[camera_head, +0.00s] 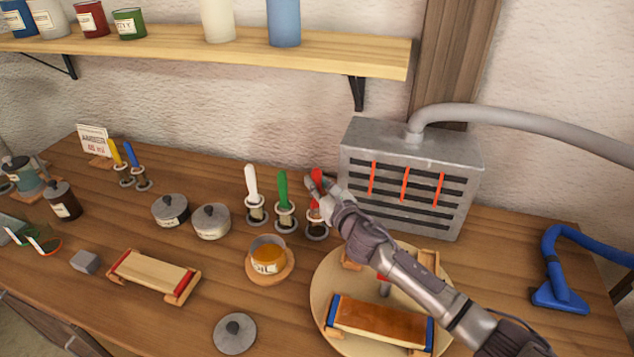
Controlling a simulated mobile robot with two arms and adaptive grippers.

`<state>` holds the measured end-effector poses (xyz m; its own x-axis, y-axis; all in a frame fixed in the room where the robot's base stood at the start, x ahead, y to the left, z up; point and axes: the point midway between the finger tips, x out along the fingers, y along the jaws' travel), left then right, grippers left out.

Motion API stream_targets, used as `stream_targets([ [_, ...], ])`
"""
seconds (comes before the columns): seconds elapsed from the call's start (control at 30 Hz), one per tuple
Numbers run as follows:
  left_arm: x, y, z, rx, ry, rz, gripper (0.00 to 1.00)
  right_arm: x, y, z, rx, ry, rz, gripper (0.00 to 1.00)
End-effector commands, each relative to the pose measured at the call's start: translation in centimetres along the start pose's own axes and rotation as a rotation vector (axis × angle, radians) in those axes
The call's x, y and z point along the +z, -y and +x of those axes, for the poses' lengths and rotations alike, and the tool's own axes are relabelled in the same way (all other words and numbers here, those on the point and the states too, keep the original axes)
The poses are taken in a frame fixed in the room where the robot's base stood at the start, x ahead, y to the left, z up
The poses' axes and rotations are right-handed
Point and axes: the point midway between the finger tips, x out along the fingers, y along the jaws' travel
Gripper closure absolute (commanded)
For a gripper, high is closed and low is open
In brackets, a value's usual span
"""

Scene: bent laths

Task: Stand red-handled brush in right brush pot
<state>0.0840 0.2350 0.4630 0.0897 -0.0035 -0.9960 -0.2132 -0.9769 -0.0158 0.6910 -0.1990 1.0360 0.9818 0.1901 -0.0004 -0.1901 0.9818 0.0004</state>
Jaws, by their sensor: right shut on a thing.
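The red-handled brush (316,177) is upright in the middle of the camera_head view, in front of the grey box. My right gripper (322,187) is shut on its handle. The right brush pot (317,233) is directly below it, the rightmost of a row of three small pots. The brush's lower end lines up with this pot, but the gripper partly covers it, so I cannot tell whether it rests on the bottom. Beside it stand a green-handled brush (283,187) and a white-handled brush (251,180), each upright in its own pot. My left gripper is not in view.
A grey slotted box (408,140) with a hose stands close behind. An amber jar (268,258) is in front of the pots. A round board (322,290) with a bent lath lies under my right arm. Two lidded tins (211,221) stand to the left.

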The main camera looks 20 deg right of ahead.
Motion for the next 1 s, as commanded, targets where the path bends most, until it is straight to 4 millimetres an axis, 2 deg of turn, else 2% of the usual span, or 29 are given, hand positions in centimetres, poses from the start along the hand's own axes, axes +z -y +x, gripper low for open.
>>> stream_targets([
  [0.07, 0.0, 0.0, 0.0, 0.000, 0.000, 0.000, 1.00, 0.0, 0.0, 0.0, 0.000, 0.000, 0.000, 1.00],
  [0.1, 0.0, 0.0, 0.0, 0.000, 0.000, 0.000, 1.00, 0.0, 0.0, 0.0, 0.000, 0.000, 0.000, 0.76],
  [0.27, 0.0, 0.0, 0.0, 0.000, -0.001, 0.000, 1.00, 0.0, 0.0, 0.0, 0.000, 0.000, 0.000, 0.50],
  [0.57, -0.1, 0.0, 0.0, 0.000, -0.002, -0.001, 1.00, 0.0, 0.0, -0.1, 0.000, 0.000, 0.000, 0.50],
  [0.67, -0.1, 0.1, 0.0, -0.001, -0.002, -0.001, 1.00, -0.1, 0.0, -0.7, 0.000, -0.002, -0.001, 0.50],
  [0.77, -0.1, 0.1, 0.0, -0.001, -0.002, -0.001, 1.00, -0.1, 0.1, -2.2, 0.001, -0.002, -0.003, 0.50],
  [1.0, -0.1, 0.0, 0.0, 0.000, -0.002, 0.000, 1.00, -0.2, 0.0, -7.4, 0.001, -0.003, -0.002, 0.50],
])
